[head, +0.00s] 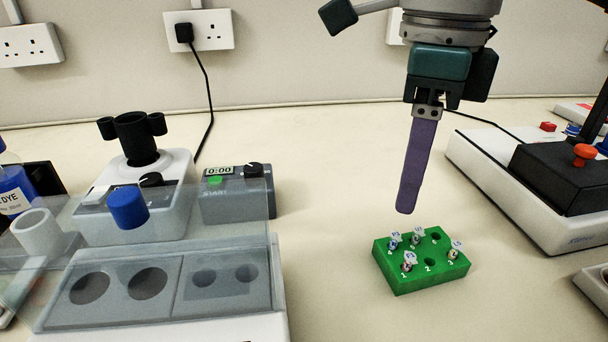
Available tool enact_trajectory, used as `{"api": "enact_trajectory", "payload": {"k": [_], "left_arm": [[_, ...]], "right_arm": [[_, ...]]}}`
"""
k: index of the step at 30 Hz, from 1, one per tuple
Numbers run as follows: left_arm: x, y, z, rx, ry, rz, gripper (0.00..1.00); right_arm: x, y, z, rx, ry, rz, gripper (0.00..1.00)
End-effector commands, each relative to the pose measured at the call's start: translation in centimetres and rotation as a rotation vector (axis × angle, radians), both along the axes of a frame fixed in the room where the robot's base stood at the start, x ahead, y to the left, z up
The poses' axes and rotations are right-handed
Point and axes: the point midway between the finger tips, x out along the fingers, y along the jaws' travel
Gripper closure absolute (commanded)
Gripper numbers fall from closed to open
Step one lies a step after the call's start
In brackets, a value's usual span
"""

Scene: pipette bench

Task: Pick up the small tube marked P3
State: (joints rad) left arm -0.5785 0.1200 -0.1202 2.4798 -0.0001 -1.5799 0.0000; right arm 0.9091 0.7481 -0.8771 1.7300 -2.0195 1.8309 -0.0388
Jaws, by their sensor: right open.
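A green rack (421,275) with numbered holes stands on the bench right of centre. Small clear tubes with white tags stand upright in it: one at the back left (394,242), one at the back middle (417,238), one at the front left (408,264) and one at the front right, at hole 3 (454,252). The tag lettering is too small for me to tell which is P3. Hole 2 and the back right hole look empty. My right gripper (406,208) points down, open and empty, above and behind the rack. Its purple fingers overlap in this view. My left gripper is out of view.
A clear-shielded station (160,290) fills the front left, with a grey timer (238,200) behind it. A white device with a black block (555,175) stands at the right. The bench around the rack is clear.

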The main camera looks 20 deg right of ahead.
Motion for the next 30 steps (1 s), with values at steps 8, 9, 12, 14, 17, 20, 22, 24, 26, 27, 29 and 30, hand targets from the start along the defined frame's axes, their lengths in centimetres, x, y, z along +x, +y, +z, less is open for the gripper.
{"api": "enact_trajectory", "payload": {"k": [8,9,12,14,17,20,22,24,26,27,29,30], "left_arm": [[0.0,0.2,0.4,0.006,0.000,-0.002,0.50],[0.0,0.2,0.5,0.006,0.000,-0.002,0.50],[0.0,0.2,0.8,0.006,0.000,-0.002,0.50],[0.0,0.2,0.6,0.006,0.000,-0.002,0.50],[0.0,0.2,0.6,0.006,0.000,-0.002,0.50],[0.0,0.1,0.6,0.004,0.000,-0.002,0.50],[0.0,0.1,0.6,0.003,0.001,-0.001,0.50],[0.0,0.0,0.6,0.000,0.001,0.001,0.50],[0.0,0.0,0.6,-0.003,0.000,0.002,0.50],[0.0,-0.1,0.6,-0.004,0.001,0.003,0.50],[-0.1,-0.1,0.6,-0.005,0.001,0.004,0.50],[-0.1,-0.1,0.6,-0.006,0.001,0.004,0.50]], "right_arm": [[-0.1,0.1,-2.9,0.005,0.004,0.002,0.52],[-0.2,0.1,-3.5,0.005,0.005,0.002,0.52],[-0.2,0.0,-5.2,0.005,0.005,0.002,0.52],[-0.2,0.0,-6.2,0.006,0.004,0.002,0.52],[-0.1,0.0,-7.0,0.006,0.001,0.002,0.52],[-0.1,0.0,-7.2,0.006,-0.001,0.003,0.52],[-0.1,0.0,-7.2,0.006,-0.001,0.003,0.52],[-0.1,0.0,-7.2,0.006,-0.001,0.003,0.52],[-0.1,0.0,-7.2,0.006,-0.001,0.003,0.59],[-0.1,0.0,-7.2,0.006,-0.001,0.003,0.64],[-0.1,0.0,-7.2,0.006,-0.001,0.003,0.70],[-0.1,0.0,-7.2,0.006,-0.001,0.003,0.75]]}}
